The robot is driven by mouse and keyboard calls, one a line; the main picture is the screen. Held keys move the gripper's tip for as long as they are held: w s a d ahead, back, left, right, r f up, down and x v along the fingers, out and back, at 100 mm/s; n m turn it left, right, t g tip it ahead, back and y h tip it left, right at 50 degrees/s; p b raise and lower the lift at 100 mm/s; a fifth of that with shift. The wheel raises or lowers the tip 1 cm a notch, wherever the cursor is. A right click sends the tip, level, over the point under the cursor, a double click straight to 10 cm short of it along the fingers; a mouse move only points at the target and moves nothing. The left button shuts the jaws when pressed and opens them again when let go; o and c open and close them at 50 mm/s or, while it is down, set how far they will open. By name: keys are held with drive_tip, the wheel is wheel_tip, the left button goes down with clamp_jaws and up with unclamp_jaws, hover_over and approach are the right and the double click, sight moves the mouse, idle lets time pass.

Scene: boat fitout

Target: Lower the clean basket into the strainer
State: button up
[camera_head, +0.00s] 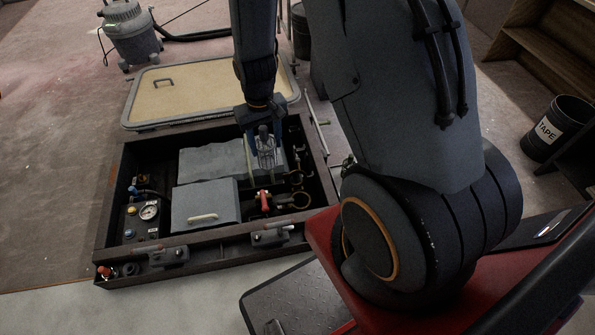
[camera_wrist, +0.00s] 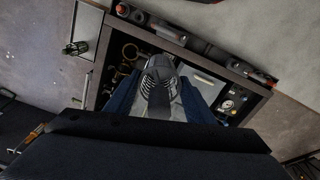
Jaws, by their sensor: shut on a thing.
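My gripper (camera_head: 266,146) points down over the open compartment, its two blue fingers on either side of the grey slotted basket (camera_head: 266,156). In the wrist view, my gripper (camera_wrist: 160,98) is shut on the basket (camera_wrist: 158,78), which shows dark slots and a pale body. The basket is roughly upright above the compartment's back right part. I cannot clearly make out the strainer; the basket and fingers may cover it. I cannot tell whether the basket touches anything below.
The dark compartment frame (camera_head: 107,205) surrounds grey covers (camera_head: 204,205), a red-handled valve (camera_head: 264,201), brass rings (camera_head: 301,200) and a gauge (camera_head: 148,212). The removed hatch lid (camera_head: 205,92) lies behind it. A vacuum (camera_head: 131,35) stands at the back left; a TAPE bin (camera_head: 555,128) is right.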

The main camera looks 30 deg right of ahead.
drive_tip(key=w+d+f+m+b, duration=0.1)
drive_tip(key=d+f+b, duration=0.4)
drive_tip(key=f+b, duration=0.6)
drive_tip(key=w+d+f+m+b, duration=0.1)
drive_tip(key=w+d+f+b, duration=0.3)
drive_tip(key=f+b, duration=0.6)
drive_tip(key=w+d+f+m+b, duration=0.1)
drive_tip(key=d+f+b, duration=0.6)
drive_tip(key=f, duration=1.8)
drive_tip(key=shift+w+f+m+b, duration=0.35)
drive_tip(key=shift+w+b, duration=0.45)
drive_tip(key=shift+b, duration=1.5)
drive_tip(key=shift+d, duration=0.1)
wheel_tip(320, 180, down, 8)
drive_tip(key=b, duration=0.3)
drive_tip(key=shift+f+b, duration=0.25)
drive_tip(key=shift+b, duration=0.15)
drive_tip(key=o, duration=1.2)
drive_tip(key=shift+r+p, duration=1.75)
drive_tip(key=shift+r, duration=2.2)
